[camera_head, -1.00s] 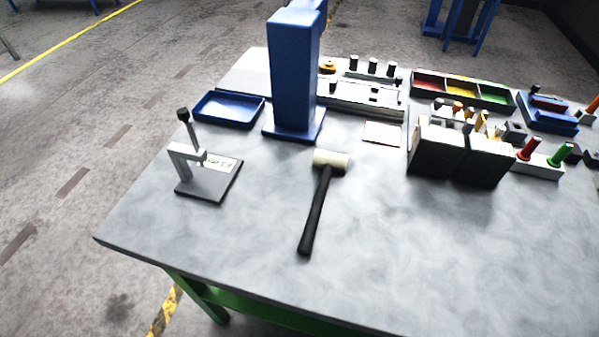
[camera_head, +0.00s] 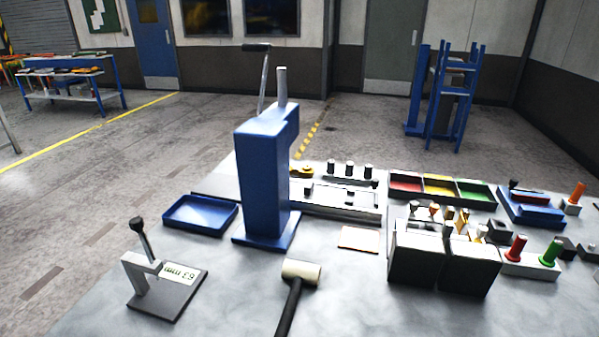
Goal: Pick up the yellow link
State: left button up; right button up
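A small yellow piece (camera_head: 302,171) lies at the back of the bench, on the grey fixture just right of the blue press. It may be the yellow link, but it is too small to tell its shape, and the press may hide part of it. Neither of my grippers is in view.
The blue press (camera_head: 262,185) stands tall on the bench. A blue tray (camera_head: 201,228), a small lever stand (camera_head: 168,298) and a mallet (camera_head: 301,272) are around it. Red, yellow and green bins (camera_head: 440,201) and dark tool blocks (camera_head: 415,262) fill the right.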

aim_at(296, 170)
jog(key=k+u, duration=0.1)
jog(key=k, duration=0.55)
jog(key=u, duration=1.55)
jog(key=i+j+u, duration=0.15)
jog(key=u, duration=0.25)
jog(key=i+u, duration=0.2)
jog(key=u, duration=0.2)
jog(key=i+j+u, duration=0.1)
jog(key=u, duration=0.3)
jog(key=i+z, duration=0.3)
jog(key=i, duration=0.45)
jog(key=i+j+z, duration=0.1)
jog(key=i+z, duration=0.15)
jog(key=i, duration=0.55)
jog(key=i+l+z, duration=0.1)
jog(key=i+z, duration=0.5)
jog(key=z, duration=0.2)
jog(key=i+z, duration=0.35)
jog(key=i+j+z, duration=0.2)
jog(key=z, duration=0.2)
jog(key=i+l+z, duration=0.2)
jog(key=i+z, duration=0.6)
jog(key=i, duration=0.15)
jog(key=i+z, duration=0.4)
jog(key=i+j, duration=0.1)
jog(key=i, duration=1.4)
jog(key=l+z, duration=0.05)
jog(key=l, duration=0.05)
